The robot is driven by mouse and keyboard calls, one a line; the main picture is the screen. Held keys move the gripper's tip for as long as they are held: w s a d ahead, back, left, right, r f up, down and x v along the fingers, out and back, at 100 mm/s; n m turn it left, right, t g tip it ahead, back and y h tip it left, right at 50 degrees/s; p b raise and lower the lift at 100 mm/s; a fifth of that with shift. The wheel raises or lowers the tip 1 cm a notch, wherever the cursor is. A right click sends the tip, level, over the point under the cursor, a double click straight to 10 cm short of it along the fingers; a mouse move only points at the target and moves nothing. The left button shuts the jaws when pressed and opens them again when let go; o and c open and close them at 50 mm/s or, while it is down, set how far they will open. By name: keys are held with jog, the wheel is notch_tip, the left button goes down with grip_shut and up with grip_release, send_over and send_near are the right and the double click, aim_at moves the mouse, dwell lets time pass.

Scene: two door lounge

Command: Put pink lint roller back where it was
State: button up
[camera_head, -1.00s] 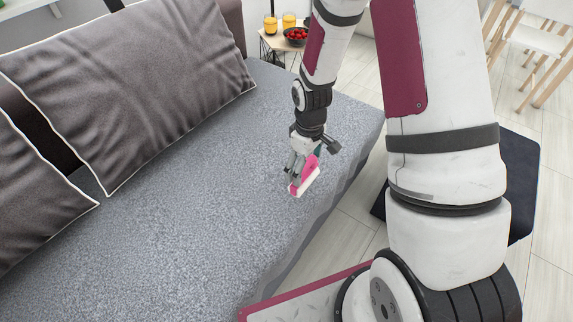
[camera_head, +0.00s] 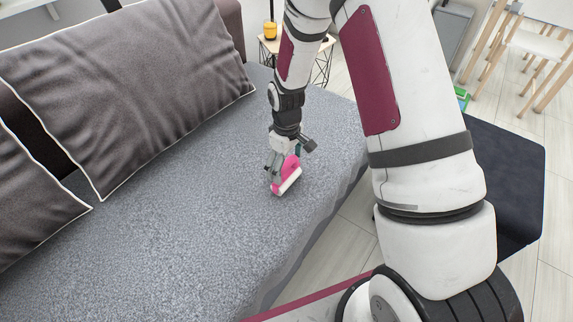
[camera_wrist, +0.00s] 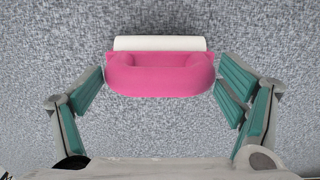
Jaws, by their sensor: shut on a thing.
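The pink lint roller (camera_head: 290,172), with a white roll along one side, is in my gripper (camera_head: 279,181) over the grey sofa seat (camera_head: 190,210). In the wrist view the lint roller (camera_wrist: 160,82) lies crosswise between the two green-padded fingers of my gripper (camera_wrist: 160,86), one at each end of it. The fingers are shut on it. Its white roll faces the far side there. Whether the roller touches the seat or hangs just above it I cannot tell.
Grey cushions (camera_head: 130,85) lean along the sofa's back at left. A small side table (camera_head: 268,45) with an orange drink (camera_head: 270,30) stands beyond the sofa's far end, partly behind my arm. A dark ottoman (camera_head: 510,180) and wooden chairs (camera_head: 535,45) are at right. The seat is otherwise clear.

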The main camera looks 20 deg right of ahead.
jog(key=shift+f, duration=0.15)
jog(key=o, duration=1.4)
jog(key=shift+c, duration=0.2)
